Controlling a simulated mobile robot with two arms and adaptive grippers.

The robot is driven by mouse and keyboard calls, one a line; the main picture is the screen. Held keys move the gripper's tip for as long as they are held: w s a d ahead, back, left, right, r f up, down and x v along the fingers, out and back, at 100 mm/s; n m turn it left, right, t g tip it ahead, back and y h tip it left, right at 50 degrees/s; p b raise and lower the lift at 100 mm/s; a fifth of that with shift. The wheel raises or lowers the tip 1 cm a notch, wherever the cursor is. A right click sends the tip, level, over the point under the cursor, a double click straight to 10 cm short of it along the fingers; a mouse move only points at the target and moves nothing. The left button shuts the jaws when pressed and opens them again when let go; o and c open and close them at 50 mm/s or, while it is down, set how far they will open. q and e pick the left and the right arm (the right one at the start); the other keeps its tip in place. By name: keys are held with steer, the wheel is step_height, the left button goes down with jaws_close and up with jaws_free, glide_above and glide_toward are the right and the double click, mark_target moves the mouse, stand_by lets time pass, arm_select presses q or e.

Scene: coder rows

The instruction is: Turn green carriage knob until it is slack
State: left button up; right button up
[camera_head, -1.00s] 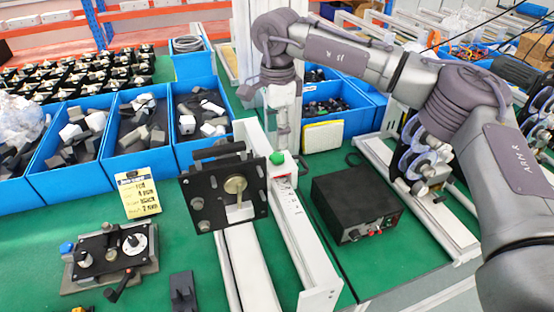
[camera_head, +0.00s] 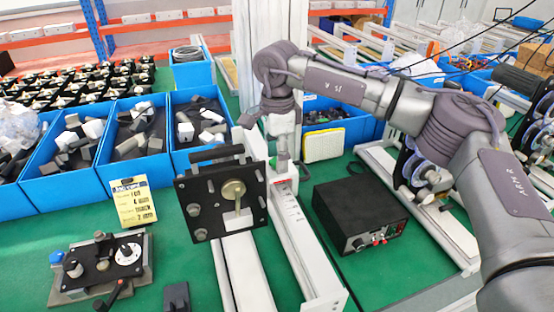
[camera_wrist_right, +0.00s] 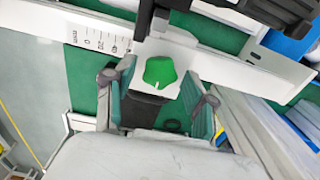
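The green carriage knob (camera_wrist_right: 159,72) sits on a white carriage block on the scaled rail (camera_head: 312,255). In the head view a bit of the knob (camera_head: 273,161) shows beside my right gripper (camera_head: 282,163), which points down right over it. In the wrist view my right gripper (camera_wrist_right: 157,88) is open, with one finger to each side of the knob and visible gaps between. A white line marks the knob's top. My left gripper is not in view.
A black plate with a brass disc (camera_head: 233,190) stands just left of the carriage. A black box with red terminals (camera_head: 358,215) is to the right. A yellow card (camera_head: 133,202) and a dial device (camera_head: 103,265) are at left. Blue bins (camera_head: 70,185) line the back.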

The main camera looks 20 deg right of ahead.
jaws_close()
steer(key=n+p, duration=0.1)
steer(key=n, duration=0.3)
steer(key=shift+r, duration=0.1)
steer(key=n, duration=0.6)
steer(key=n+p, duration=0.1)
steer(key=n, duration=0.4)
steer(key=shift+r+n, duration=0.1)
steer(key=shift+n, duration=0.3)
steer(key=n, duration=0.4)
steer(key=shift+n, duration=0.4)
steer(key=shift+o, duration=0.3)
jaws_free()
